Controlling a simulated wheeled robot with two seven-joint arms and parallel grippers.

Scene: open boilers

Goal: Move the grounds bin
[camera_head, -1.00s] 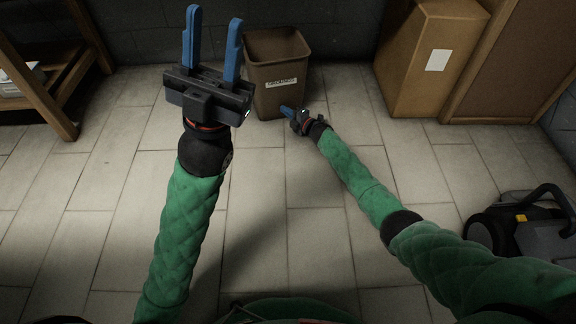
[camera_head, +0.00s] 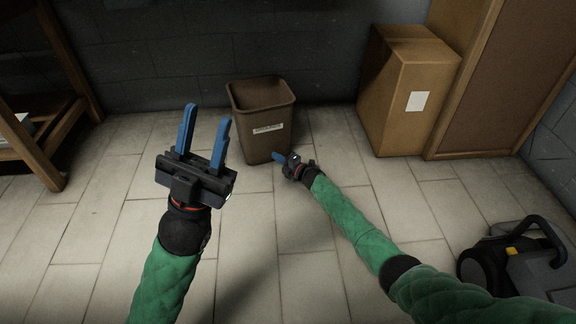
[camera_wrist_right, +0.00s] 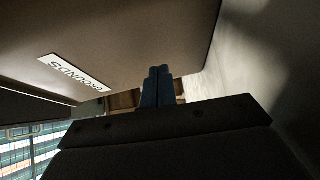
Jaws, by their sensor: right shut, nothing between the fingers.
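The grounds bin (camera_head: 262,112) is a brown, open-topped bin with a white label. It stands upright on the floor near the back wall. My left gripper (camera_head: 206,125) is open and empty, raised in front and to the left of the bin. My right gripper (camera_head: 277,156) is low by the bin's lower right front edge, with its blue fingers shut. In the right wrist view the shut fingers (camera_wrist_right: 158,86) point along the bin's labelled side (camera_wrist_right: 125,35), with nothing between them. I cannot tell whether they touch the bin.
A cardboard box (camera_head: 400,100) with a white label stands right of the bin, beside a brown panel (camera_head: 500,85). A wooden shelf (camera_head: 40,140) is at the left. A dark grey machine with a handle (camera_head: 515,262) sits at the lower right. The middle floor is clear.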

